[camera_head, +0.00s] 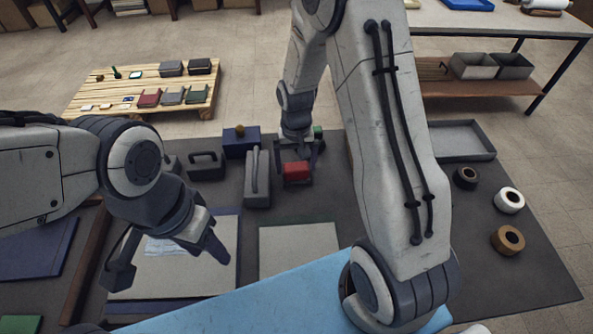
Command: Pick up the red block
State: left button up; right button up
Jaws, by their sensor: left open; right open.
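My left gripper (170,262) is open and empty over a pale board with a blue edge (205,275) at the lower left.
Several tape rolls (508,200) and a grey tray (462,141) lie on the right. A light board (298,248) and blue cloth (270,302) lie in front.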

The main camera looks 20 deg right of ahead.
jog(key=shift+f, duration=0.65)
jog(key=c, duration=1.2)
jog(key=shift+c, duration=0.2)
jog(key=shift+r, duration=0.1)
jog(key=shift+r, duration=0.55)
notch_tip(320, 180, up, 2)
jog(key=shift+w+r, duration=0.1)
jog(key=shift+r, duration=0.15)
jog(key=s+d+r+b, duration=0.1)
jog(key=s+d+r, duration=0.4)
jog(key=s, duration=0.5)
notch_tip(320, 180, up, 2)
jog(key=shift+s+d+r, duration=0.15)
jog(key=shift+s+d, duration=0.1)
jog(key=shift+d, duration=0.05)
